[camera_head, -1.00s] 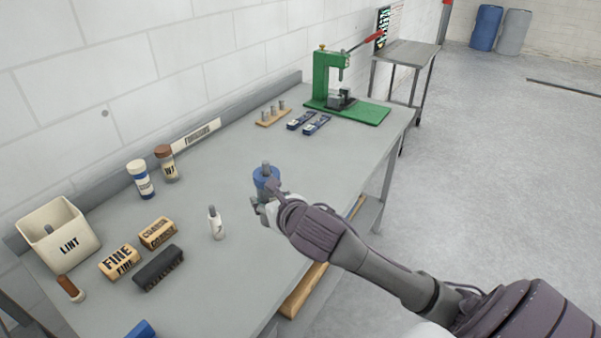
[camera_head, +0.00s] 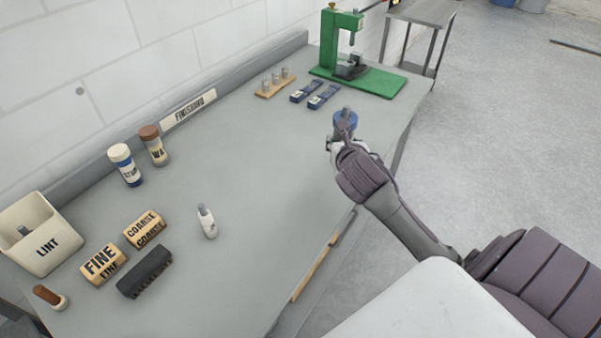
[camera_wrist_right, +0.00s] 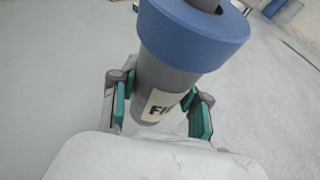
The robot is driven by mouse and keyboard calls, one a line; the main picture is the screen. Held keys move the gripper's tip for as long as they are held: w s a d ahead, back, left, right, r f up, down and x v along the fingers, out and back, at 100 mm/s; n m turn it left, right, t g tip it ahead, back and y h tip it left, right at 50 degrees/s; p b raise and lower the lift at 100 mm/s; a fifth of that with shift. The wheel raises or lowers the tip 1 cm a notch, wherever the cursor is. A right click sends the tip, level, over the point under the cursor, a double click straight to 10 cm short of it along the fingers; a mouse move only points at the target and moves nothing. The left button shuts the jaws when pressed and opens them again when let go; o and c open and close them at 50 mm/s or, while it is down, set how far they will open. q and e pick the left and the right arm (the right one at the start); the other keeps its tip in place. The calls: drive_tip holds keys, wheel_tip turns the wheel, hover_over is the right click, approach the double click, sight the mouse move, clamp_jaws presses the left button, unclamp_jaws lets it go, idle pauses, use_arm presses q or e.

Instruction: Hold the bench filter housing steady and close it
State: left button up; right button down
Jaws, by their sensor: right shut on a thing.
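The filter housing is a grey cylinder with a wide blue collar (camera_head: 345,119) and a grey stem on top. It is upright near the right edge of the bench in the head view. In the right wrist view its grey body (camera_wrist_right: 165,82) carries a partly hidden label starting with "FI". My right gripper (camera_head: 335,143) is shut on the grey body, below the blue collar, with green pads (camera_wrist_right: 158,105) on both sides. I cannot tell whether the housing's base touches the bench. My left gripper is not in view.
The grey bench (camera_head: 240,150) is clear around the housing. FINE (camera_head: 103,262) and COARSE (camera_head: 145,229) blocks and a lint bin (camera_head: 42,235) are at left.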

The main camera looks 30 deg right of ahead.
drive_tip(key=shift+r, duration=0.15)
drive_tip(key=shift+w+a, duration=0.1)
drive_tip(key=w+a+f, duration=0.4)
drive_tip(key=w+f, duration=0.3)
drive_tip(key=w, duration=0.3)
drive_tip(key=shift+w+a+p, duration=0.25)
drive_tip(key=shift+a+p, duration=0.15)
drive_tip(key=shift+p, duration=0.05)
drive_tip(key=shift+f, duration=2.05)
drive_tip(key=shift+f, duration=0.2)
drive_tip(key=c, duration=0.6)
unclamp_jaws()
drive_tip(key=shift+s, duration=0.1)
drive_tip(key=shift+o, duration=0.2)
